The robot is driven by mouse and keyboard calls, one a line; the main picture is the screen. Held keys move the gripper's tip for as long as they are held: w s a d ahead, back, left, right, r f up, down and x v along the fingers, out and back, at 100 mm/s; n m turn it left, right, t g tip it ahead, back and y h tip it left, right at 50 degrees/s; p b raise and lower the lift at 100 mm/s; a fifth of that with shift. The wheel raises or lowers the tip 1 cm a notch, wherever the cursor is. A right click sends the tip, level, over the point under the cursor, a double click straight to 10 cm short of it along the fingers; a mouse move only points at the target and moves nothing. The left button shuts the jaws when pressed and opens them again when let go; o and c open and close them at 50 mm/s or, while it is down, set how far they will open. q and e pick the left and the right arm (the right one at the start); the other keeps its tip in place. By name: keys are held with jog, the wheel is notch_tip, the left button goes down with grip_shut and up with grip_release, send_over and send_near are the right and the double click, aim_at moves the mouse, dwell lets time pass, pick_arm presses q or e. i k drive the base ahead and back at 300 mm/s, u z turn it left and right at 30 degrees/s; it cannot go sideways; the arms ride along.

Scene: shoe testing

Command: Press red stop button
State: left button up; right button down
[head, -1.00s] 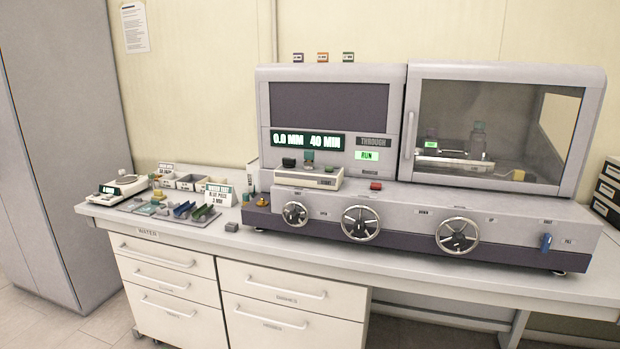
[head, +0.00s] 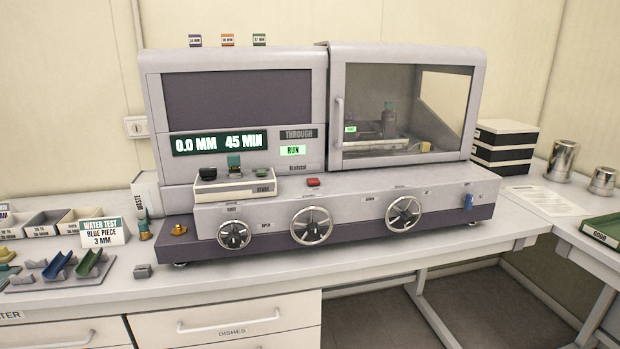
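The red stop button (head: 313,182) sits on the top ledge of the grey testing machine (head: 345,210), left of its middle and above the central handwheel (head: 311,226). It looks raised, and nothing touches it. The display (head: 219,142) reads 0.0 MM and 45 MIN, and a green RUN sign (head: 293,150) is lit. Neither of my grippers is in the head view.
Left of the machine are a water test card (head: 104,232), trays and colored pieces on the bench. Black and white boxes (head: 503,146), metal cups (head: 562,160) and a green folder (head: 603,230) are at the right. The bench strip before the machine is mostly clear.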

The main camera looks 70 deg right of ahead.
aim_at(312, 181)
jog(key=z, duration=0.75)
jog(key=i, duration=0.85)
jog(key=z, duration=1.05)
jog(key=i, duration=0.15)
jog(key=z, duration=0.2)
